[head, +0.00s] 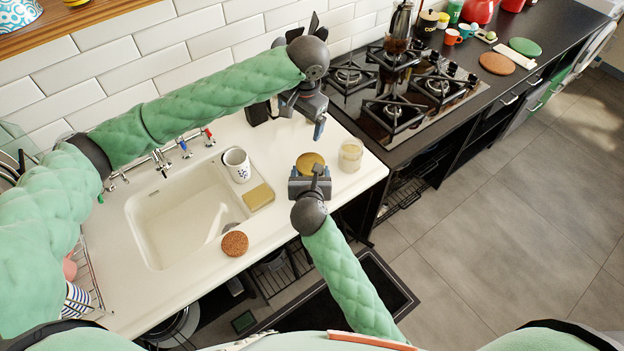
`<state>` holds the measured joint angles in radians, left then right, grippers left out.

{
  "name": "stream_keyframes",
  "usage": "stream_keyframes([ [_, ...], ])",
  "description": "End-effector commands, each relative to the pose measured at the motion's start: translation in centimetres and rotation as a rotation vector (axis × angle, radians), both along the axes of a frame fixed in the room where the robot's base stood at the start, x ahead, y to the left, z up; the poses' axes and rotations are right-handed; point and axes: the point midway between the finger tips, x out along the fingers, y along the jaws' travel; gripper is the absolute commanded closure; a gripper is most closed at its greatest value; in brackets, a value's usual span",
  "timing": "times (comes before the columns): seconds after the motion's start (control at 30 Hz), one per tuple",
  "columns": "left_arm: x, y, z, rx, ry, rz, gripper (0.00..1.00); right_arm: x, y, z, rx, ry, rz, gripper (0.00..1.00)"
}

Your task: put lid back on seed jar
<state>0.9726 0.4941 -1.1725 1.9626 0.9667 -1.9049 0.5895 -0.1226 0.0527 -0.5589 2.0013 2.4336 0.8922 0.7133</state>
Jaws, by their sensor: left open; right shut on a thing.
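A clear glass jar of pale seeds (351,156) stands upright on the white counter at its right end, near the hob. No lid shows on its top. The round gold-brown lid (310,161) is to the left of the jar, at the jaws of my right gripper (310,174). My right gripper is shut on the lid, though its wrist hides the exact grip. My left gripper (302,117) is open and empty, above the back of the counter, behind and left of the jar.
A patterned white mug (237,164), a yellow sponge (259,197) and a brown round mat (235,244) lie left of the lid, by the sink (152,230). The gas hob (375,130) with a moka pot (400,22) is at the right. Bare counter surrounds the jar.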

Motion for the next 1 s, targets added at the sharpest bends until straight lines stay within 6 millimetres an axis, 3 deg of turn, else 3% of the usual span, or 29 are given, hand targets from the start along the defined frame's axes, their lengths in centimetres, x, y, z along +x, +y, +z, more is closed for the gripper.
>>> stream_keyframes([
  [0.3, -2.9, -1.2, -2.7, -0.074, 0.052, 0.376, 0.09, 0.0, 0.0, 0.0, 0.000, 0.000, 0.001, 0.93],
  [0.6, -3.6, -2.4, -2.8, -0.146, 0.068, 0.750, 0.09, 0.0, 0.0, 0.0, 0.000, 0.000, 0.001, 0.93],
  [1.0, -3.5, -2.6, -2.8, -0.161, 0.058, 0.905, 0.09, 0.0, 0.0, 0.0, 0.001, 0.000, 0.001, 0.93],
])
